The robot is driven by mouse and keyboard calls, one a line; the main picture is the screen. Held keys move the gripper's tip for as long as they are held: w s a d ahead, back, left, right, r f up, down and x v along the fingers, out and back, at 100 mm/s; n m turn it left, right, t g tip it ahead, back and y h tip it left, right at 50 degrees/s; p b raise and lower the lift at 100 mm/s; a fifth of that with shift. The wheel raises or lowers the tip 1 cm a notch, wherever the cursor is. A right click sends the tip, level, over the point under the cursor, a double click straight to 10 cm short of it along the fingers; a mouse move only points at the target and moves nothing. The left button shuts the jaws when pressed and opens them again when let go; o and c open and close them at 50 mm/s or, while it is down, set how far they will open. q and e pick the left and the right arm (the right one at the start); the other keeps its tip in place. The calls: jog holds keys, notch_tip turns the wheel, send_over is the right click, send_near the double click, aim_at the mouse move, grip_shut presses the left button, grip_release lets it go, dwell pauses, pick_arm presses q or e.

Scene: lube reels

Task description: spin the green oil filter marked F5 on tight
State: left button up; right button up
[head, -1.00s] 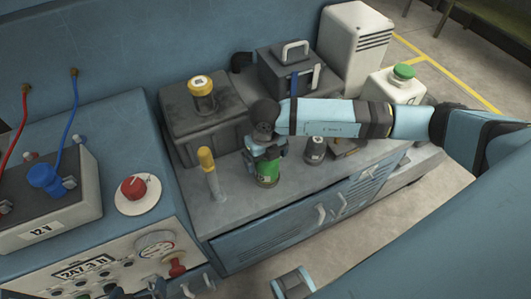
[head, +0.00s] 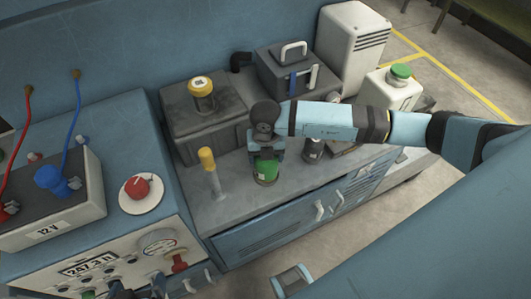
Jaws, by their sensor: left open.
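A green oil filter (head: 266,171) stands upright near the front edge of the grey bench top, with a dark band at its foot. Its mark is too small to read. My left gripper (head: 266,156) points down directly over the filter, its arm crossing from the right. Its jaws are open, and the fingers are at the filter's upper end. I cannot tell whether they touch it. The gripper hides part of the filter's top.
A yellow-topped clear tube (head: 209,172) stands left of the filter, and a dark canister (head: 312,149) stands to its right. A dark box (head: 201,117) with a yellow-capped cup (head: 202,95) is behind. A green-capped white bottle (head: 391,91) stands farther right.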

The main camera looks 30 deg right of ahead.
jog(key=m+p, duration=0.2)
jog(key=m, duration=0.1)
jog(key=shift+s+r, duration=0.15)
jog(key=shift+r, duration=0.05)
jog(key=shift+d+f+m+p, duration=0.15)
jog(key=shift+m+p, duration=0.25)
jog(key=shift+m, duration=0.6)
jog(key=shift+r+m+p, duration=0.2)
jog(key=shift+m+p, duration=0.65)
jog(key=shift+m, duration=0.25)
jog(key=shift+s+f+m+p, duration=0.1)
jog(key=shift+m+p, duration=0.55)
jog(key=shift+m, duration=0.45)
jog(key=shift+f+m, duration=0.2)
jog(key=shift+m, duration=0.3)
